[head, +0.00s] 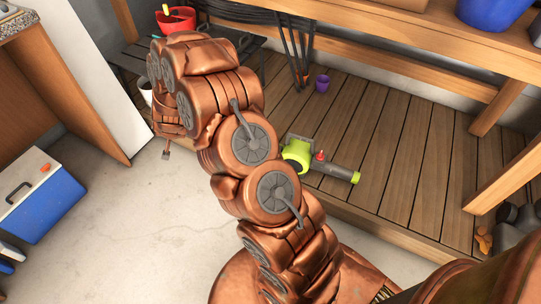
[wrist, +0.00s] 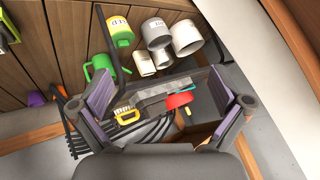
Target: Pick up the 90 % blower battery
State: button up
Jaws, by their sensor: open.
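A lime-green and grey blower (head: 322,165) lies on the slatted wooden deck in the head view, with a small red piece on top of it. I cannot make out a battery marked 90 % in either view. A lime-green item (wrist: 8,30) is cut off at the left edge of the wrist view; I cannot tell what it is. My gripper (wrist: 165,95) is open and empty, its purple-padded fingers wide apart. In the head view my arm hides much of the middle, and the fingers are hard to make out.
Several cups, including a yellow one (wrist: 120,32), a green can (wrist: 101,68), a red bowl (wrist: 179,101) and a yellow-handled brush (wrist: 126,116) lie beyond my fingers. A blue cooler (head: 40,203) stands at left. A wooden bench (head: 390,65) overhangs the deck.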

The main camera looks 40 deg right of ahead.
jog(key=s+d+f+m+h+b, duration=0.3)
jog(key=d+f+h+b, duration=0.4)
jog(key=d+f, duration=1.15)
jog(key=s+d+f+m+g+h+b, duration=0.1)
jog(key=s+d+f+g+h+b, duration=0.1)
jog(key=s+d+f+h+b, duration=0.75)
jog(key=shift+d+f+y, duration=0.2)
jog(key=shift+d+y, duration=0.15)
jog(key=shift+d, duration=1.2)
jog(key=shift+d+f+y, duration=0.15)
jog(key=shift+d+y, duration=0.2)
jog(key=shift+d, duration=1.25)
jog(key=shift+d+f+y, duration=0.2)
jog(key=shift+d+y, duration=0.15)
jog(key=shift+d, duration=1.2)
jog(key=c, duration=1.6)
